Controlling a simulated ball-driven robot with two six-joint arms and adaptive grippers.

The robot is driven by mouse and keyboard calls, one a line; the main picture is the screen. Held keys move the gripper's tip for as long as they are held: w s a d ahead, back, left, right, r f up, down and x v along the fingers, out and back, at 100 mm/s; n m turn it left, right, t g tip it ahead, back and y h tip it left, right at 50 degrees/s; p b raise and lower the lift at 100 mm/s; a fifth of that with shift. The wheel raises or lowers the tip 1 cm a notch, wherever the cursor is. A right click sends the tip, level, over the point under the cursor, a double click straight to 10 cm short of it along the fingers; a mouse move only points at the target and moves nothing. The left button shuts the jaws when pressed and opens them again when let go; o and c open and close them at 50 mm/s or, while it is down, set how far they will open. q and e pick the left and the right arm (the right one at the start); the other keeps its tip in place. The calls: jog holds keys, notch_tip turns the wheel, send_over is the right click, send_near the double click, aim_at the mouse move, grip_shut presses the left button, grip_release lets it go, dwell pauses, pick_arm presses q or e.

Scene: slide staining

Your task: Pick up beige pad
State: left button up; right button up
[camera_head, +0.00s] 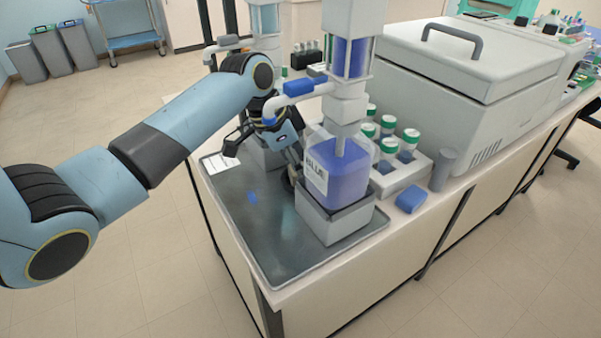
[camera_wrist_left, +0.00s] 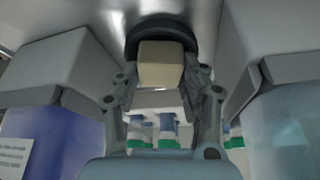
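The beige pad (camera_wrist_left: 160,63) shows in the left wrist view as a small pale block in front of a dark curved rim (camera_wrist_left: 160,32). My left gripper (camera_wrist_left: 162,82) has its two fingers spread, one on each side of the pad's lower part; a narrow gap seems to remain on each side. In the head view my left gripper (camera_head: 262,160) is over the back of the dark tray, beside the blue bottle. I cannot make out the pad there. My right gripper is not in view.
A blue-filled bottle (camera_head: 347,180) in a grey holder stands close right of the gripper. The dark tray (camera_head: 270,235) is clear in front. A tube rack (camera_head: 400,172), a blue block (camera_head: 411,200) and a large white machine (camera_head: 470,75) stand to the right.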

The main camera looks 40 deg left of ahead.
pick_arm(q)
jog(key=shift+c, duration=1.1)
notch_tip(320, 180, up, 10)
